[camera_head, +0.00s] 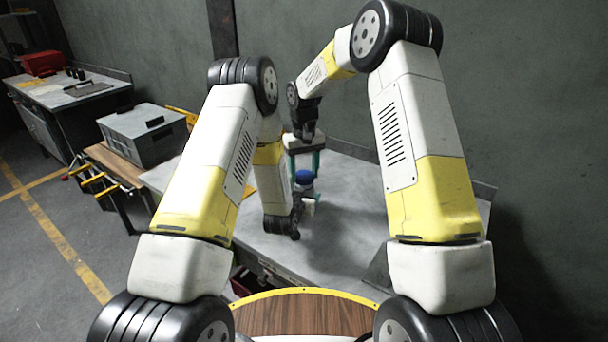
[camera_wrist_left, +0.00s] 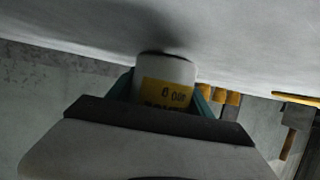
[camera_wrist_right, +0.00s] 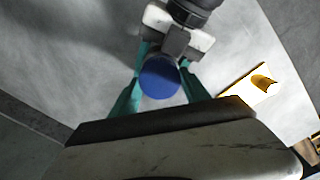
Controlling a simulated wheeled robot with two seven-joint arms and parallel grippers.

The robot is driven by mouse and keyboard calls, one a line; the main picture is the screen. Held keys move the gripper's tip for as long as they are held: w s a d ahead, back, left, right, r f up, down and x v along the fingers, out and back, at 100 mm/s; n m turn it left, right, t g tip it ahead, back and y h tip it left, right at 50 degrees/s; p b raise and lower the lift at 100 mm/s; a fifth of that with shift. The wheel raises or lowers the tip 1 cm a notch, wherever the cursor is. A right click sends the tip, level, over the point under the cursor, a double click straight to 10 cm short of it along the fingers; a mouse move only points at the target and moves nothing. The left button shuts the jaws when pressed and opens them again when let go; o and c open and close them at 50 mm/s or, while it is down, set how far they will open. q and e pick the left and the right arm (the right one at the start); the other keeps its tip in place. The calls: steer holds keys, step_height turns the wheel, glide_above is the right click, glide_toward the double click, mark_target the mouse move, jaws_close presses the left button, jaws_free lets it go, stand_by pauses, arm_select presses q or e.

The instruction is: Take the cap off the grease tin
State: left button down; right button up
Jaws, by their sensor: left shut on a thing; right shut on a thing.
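The grease tin is a white cylinder with a yellow label. The tin (camera_wrist_left: 165,75) shows in the left wrist view between the teal fingers of my left gripper (camera_wrist_left: 163,92), which is shut on it. The blue cap (camera_head: 304,177) shows in the head view directly above the tin. My right gripper (camera_head: 304,165) reaches down from above with its teal fingers on both sides of the cap, shut on it. The cap also fills the finger gap in the right wrist view (camera_wrist_right: 160,80). I cannot tell whether cap and tin still touch. My left arm hides part of the tin.
The grey workbench (camera_head: 350,220) is mostly clear to the right. A yellow-and-white piece (camera_wrist_right: 262,87) lies on it near the grippers. A grey lidded crate (camera_head: 143,135) stands left on a wooden-topped table. Farther left is another bench with a red box (camera_head: 42,63). A dark wall stands behind.

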mark_target(304, 175)
steer(key=shift+r, duration=0.6)
steer(key=shift+r, duration=2)
arm_select(q)
steer(key=shift+c, duration=1.6)
jaws_free()
steer(key=shift+s, duration=0.1)
